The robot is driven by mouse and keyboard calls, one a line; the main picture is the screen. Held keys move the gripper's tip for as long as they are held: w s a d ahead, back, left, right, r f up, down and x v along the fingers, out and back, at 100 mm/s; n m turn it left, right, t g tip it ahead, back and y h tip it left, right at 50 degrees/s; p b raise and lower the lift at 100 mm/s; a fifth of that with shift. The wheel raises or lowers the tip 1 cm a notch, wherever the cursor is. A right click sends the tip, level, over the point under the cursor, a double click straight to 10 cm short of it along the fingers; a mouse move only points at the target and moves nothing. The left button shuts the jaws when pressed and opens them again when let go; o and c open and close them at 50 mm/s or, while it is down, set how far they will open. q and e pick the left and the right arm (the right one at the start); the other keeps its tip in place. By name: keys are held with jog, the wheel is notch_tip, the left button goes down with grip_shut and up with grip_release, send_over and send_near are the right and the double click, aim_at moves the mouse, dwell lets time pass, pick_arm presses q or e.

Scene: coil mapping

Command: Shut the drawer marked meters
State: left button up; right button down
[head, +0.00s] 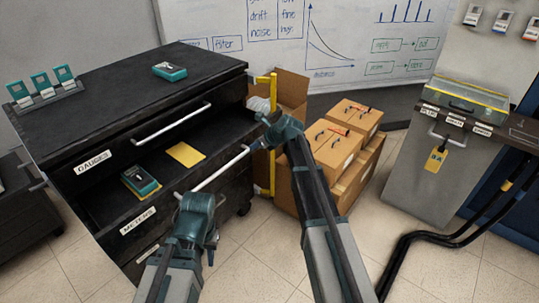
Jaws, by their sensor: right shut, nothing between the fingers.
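The drawer marked METERS (139,221) is pulled out of the black cabinet, below the closed drawer marked GAUGES (93,163). Inside it lie a teal meter (140,181) on a yellow mat and a bare yellow mat (186,153). Its pale bar handle (222,168) runs along the front edge. My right gripper (257,144) is shut with nothing in it, at the far right end of the handle; I cannot tell whether it touches. My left gripper (195,207) is by the handle's near end; its fingers are mostly hidden behind its wrist.
Cardboard boxes (333,146) stand on the floor to the right of the cabinet, close to my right arm. A yellow post (273,95) is just behind my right gripper. A grey stand (425,180) and black cables (440,237) are farther right.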

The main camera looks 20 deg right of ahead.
send_near(227, 141)
jog(key=w+a, duration=0.2)
jog(key=w, duration=0.1)
jog(key=w+a+f, duration=0.1)
jog(key=w+a, duration=0.1)
jog(key=w, duration=0.1)
jog(key=w+a+f, duration=0.1)
jog(key=w+a, duration=0.1)
jog(key=w, duration=0.1)
jog(key=shift+w+a+f, duration=0.1)
jog(key=shift+a+f, duration=0.05)
jog(key=shift+a, duration=0.05)
jog(key=shift+w+a, duration=0.1)
jog(key=shift+w, duration=0.05)
jog(key=shift+w, duration=0.1)
